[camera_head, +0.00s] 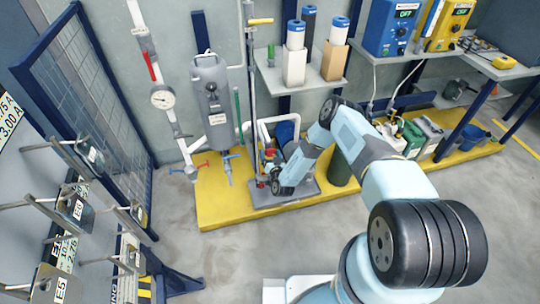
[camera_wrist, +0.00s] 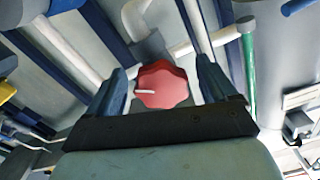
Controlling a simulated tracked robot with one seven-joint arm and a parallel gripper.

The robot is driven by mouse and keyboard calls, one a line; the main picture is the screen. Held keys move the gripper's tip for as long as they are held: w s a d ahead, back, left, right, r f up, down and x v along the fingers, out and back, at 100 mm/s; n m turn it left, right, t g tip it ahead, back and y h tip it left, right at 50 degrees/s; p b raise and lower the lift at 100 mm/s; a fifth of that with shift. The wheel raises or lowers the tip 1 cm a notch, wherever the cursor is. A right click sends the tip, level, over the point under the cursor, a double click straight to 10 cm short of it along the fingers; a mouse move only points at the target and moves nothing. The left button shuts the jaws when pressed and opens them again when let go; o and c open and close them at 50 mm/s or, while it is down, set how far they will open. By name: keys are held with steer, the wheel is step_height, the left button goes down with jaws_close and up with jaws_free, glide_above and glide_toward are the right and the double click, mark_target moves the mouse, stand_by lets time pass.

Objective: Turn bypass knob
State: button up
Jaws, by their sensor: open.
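A red scalloped knob (camera_wrist: 162,92) with a short white pointer mark shows in the wrist view. The mark lies nearly level and runs to the left side of the knob. My gripper (camera_wrist: 161,72) is open, with one dark blue finger on each side of the knob and a visible gap on both sides. I cannot tell how far the fingertips are from it in depth. In the head view my gripper (camera_head: 267,181) is low beside the pump and pipes on the yellow platform, and my arm partly hides that area. No knob label is readable.
A grey cylinder vessel (camera_head: 211,100) and a gauge (camera_head: 163,98) are on the pipework to the left. Shelves (camera_head: 298,82) with filter cartridges are above. The yellow platform (camera_head: 222,200) has a low edge.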

steer(key=v, duration=1.3)
steer(key=shift+s, duration=0.3)
steer(key=shift+d, duration=0.1)
steer(key=w+a+n, duration=0.1)
steer(key=w+n, duration=0.1)
steer(key=w, duration=0.2)
steer(key=w+a+n, duration=0.1)
steer(key=w+n, duration=0.1)
steer(key=w, duration=0.2)
steer(key=w+a+r+n, duration=0.1)
steer(key=w, duration=0.4)
steer(key=shift+a+n, duration=0.25)
steer(key=shift+n, duration=0.15)
steer(key=c, duration=1)
